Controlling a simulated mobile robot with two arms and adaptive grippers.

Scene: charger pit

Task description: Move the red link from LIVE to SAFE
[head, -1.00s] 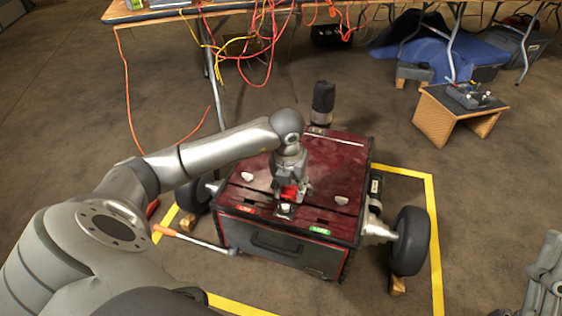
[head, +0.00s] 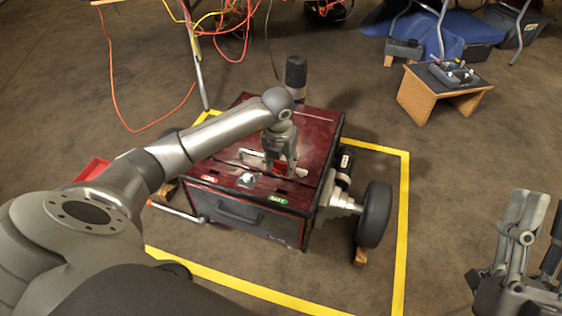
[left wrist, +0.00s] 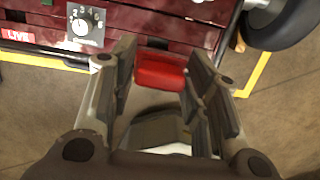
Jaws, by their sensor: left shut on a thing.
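The red link (left wrist: 160,70) is between the fingers of my left gripper (head: 280,170), which is shut on it. In the head view the link shows only as a small red patch by the fingertips, over the dark red lid of the box. The red LIVE label (head: 209,179) is to the left of the gripper, and the green SAFE label (head: 278,199) is just in front of it. LIVE also shows in the left wrist view (left wrist: 17,36). Whether the link touches the lid is unclear. My right gripper (head: 535,225) is empty and open at the lower right.
A dial (head: 247,181) sits between the labels; it also shows in the left wrist view (left wrist: 86,25). The box (head: 258,226) has a front handle and a black wheel (head: 374,214). Yellow tape (head: 402,220) surrounds it. A wooden stand (head: 440,98) is at the back right.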

